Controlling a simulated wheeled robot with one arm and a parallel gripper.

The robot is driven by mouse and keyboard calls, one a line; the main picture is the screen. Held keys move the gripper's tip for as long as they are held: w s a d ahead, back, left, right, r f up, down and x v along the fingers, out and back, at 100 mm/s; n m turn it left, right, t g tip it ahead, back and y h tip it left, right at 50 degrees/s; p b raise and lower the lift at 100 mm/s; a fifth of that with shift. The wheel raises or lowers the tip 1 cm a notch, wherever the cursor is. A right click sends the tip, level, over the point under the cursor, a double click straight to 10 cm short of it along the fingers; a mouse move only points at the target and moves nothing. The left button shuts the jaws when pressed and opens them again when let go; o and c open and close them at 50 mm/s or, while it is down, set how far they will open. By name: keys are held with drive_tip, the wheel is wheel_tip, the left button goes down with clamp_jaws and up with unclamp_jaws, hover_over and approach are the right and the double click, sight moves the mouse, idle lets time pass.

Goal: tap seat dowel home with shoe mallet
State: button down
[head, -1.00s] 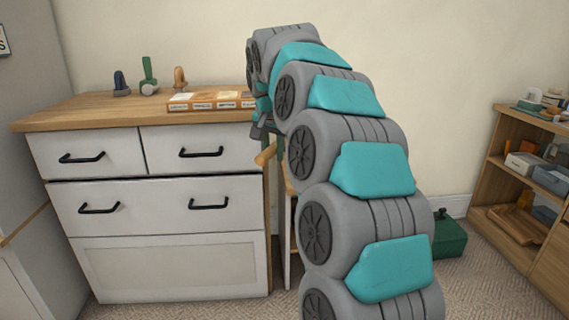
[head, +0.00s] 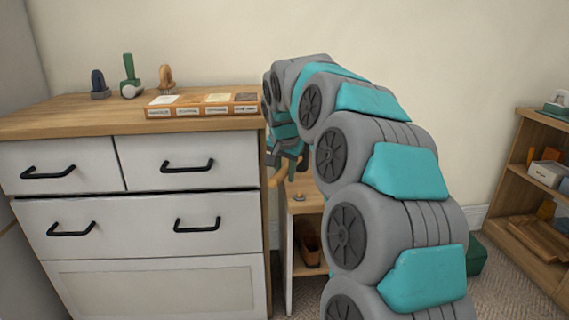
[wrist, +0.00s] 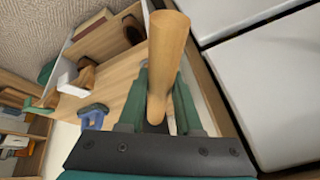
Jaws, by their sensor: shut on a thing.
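My gripper (wrist: 157,105) is shut on a thick, round, light wooden handle (wrist: 167,50), which looks like the shoe mallet's. The handle juts out beyond the green fingers, and I cannot make out the mallet head. In the head view my gripper (head: 288,152) is partly hidden by my arm, beside the dresser's right side, with the handle (head: 278,178) slanting below it. A low wooden bench (head: 304,207) stands below and beyond it, with a small object on top. I cannot pick out the seat dowel in either view.
The white dresser (head: 150,258) stands close on the left. Its wooden top holds a labelled box (head: 203,105) and several brushes or tools. The ladder shelf or bookcase (head: 530,150) stands right. A green box (head: 476,256) is on the carpet, partly behind my arm.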

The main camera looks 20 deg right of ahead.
drive_tip(key=shift+w+d, duration=0.1)
drive_tip(key=shift+w, duration=0.2)
drive_tip(key=shift+s+b, duration=0.1)
drive_tip(key=shift+b, duration=0.3)
drive_tip(key=shift+f+b, duration=1.85)
drive_tip(key=shift+f, duration=1.6)
drive_tip(key=shift+r+p, duration=1.05)
drive_tip(key=shift+r, duration=1.6)
drive_tip(key=shift+f, duration=0.1)
